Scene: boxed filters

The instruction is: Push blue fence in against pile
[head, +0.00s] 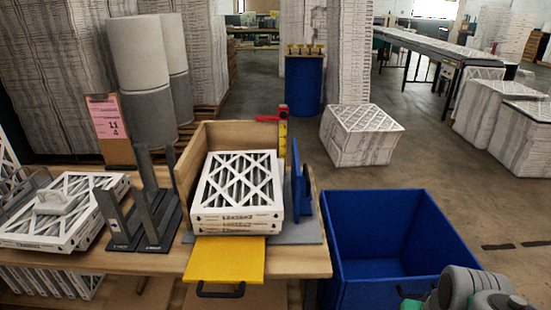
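The blue fence (296,183) stands upright on a grey base plate (312,234), at the right of the pile. The pile (238,192) is several white-framed filters with grey pleats and a lattice face, stacked flat in front of a wooden back and left wall (187,165). A narrow gap shows between the pile's right side and the fence. My gripper's fingers are not in view.
A large open blue bin (375,205) stands right of the bench. A yellow plate (224,259) juts from the front. A red-and-yellow upright gauge (282,130) stands behind the pile. Dark upright brackets (150,205) and more filters (65,215) are at left.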

